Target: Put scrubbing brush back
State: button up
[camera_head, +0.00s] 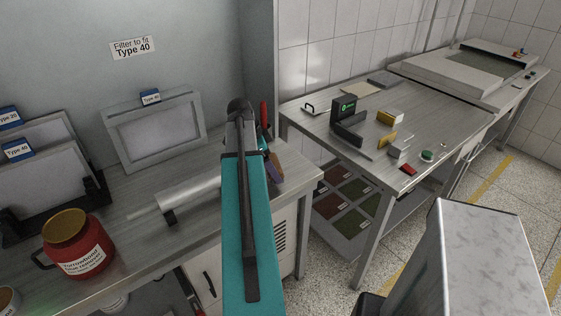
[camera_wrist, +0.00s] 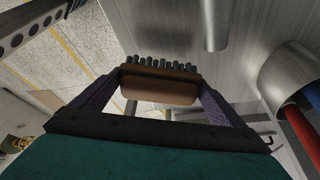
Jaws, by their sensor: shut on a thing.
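The scrubbing brush (camera_wrist: 158,92) has a brown body and a row of dark bristles. In the wrist view it sits between the two purple fingers of my gripper (camera_wrist: 160,82), which is shut on it. The bristles face away from the wrist. In the head view my gripper (camera_head: 275,168) is partly hidden behind my teal arm, over the right end of the left workbench (camera_head: 230,187). The brush can hardly be made out there. A metal cup (camera_wrist: 282,78) with red and blue handles stands to the right in the wrist view.
On the left workbench are a metal cylinder (camera_head: 192,190), a red tub (camera_head: 77,250) and framed filters (camera_head: 155,130). A gap separates it from the right table (camera_head: 440,120), which bears a dark green-lit device (camera_head: 344,108) and small blocks.

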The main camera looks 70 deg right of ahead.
jog(key=shift+s+d+f+p, duration=0.1)
jog(key=shift+s+d+p, duration=0.1)
jog(key=shift+d, duration=0.7)
jog(key=shift+s+d+f+p, duration=0.1)
jog(key=shift+d+p, duration=0.15)
jog(key=shift+d, duration=0.7)
jog(key=shift+s+d+f+p, duration=0.1)
jog(key=shift+s+d+p, duration=0.1)
jog(key=shift+d, duration=0.7)
jog(key=shift+d, duration=0.1)
jog(key=shift+d+r, duration=0.1)
jog(key=shift+d, duration=0.2)
jog(key=shift+p+x, duration=0.7)
jog(key=shift+x, duration=0.2)
jog(key=shift+w+f+p, duration=0.25)
jog(key=shift+f+p, duration=0.05)
jog(key=shift+f, duration=0.75)
jog(key=shift+f, duration=0.1)
jog(key=o, duration=0.6)
jog(key=shift+o, duration=0.6)
